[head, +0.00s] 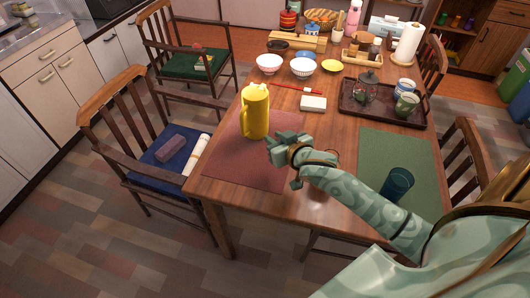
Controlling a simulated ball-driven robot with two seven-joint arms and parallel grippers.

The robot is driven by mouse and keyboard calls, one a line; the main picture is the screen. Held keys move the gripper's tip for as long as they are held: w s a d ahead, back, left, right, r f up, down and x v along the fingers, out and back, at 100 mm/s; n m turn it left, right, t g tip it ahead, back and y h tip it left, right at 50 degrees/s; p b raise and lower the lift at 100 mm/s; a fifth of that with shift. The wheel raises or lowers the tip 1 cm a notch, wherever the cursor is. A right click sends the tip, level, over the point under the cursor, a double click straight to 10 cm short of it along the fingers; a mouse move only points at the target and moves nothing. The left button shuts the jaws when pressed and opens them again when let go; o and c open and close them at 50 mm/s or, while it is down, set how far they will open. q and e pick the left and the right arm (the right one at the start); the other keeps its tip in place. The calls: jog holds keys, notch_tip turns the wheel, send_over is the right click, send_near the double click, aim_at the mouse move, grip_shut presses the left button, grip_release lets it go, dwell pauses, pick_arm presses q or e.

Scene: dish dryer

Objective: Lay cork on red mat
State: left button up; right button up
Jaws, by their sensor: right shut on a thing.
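The red mat (226,162) lies flat on the near left part of the wooden table. A yellow jug (256,112) stands upright on its back part. My right gripper (272,142) is over the right part of the mat, just in front of the jug, and its arm comes in from the lower right. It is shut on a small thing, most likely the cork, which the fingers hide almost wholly. I cannot tell whether the held thing touches the mat. No other cork is clear to see. My left gripper is not in view.
A green mat (372,163) with a dark blue glass (397,184) lies to the right, beside my right arm. The red mat's left and front parts are clear.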

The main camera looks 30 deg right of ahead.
jog(key=w+f+b, duration=0.1)
jog(key=f, duration=0.1)
jog(key=w+f, duration=0.2)
jog(key=shift+b, duration=0.4)
notch_tip(320, 180, down, 4)
jog(key=b, duration=0.2)
jog(key=shift+w+a+b, duration=0.1)
jog(key=shift+w+b, duration=0.05)
jog(key=shift+b, duration=0.25)
jog(key=shift+r, duration=0.4)
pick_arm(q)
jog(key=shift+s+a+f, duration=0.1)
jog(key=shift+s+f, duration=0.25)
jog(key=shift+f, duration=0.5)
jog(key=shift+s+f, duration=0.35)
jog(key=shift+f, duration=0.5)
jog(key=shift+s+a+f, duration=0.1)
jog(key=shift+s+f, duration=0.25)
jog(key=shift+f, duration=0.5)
pick_arm(e)
jog(key=shift+f, duration=0.6)
jog(key=o, duration=0.9)
jog(key=shift+o, duration=0.2)
jog(key=shift+f, duration=0.15)
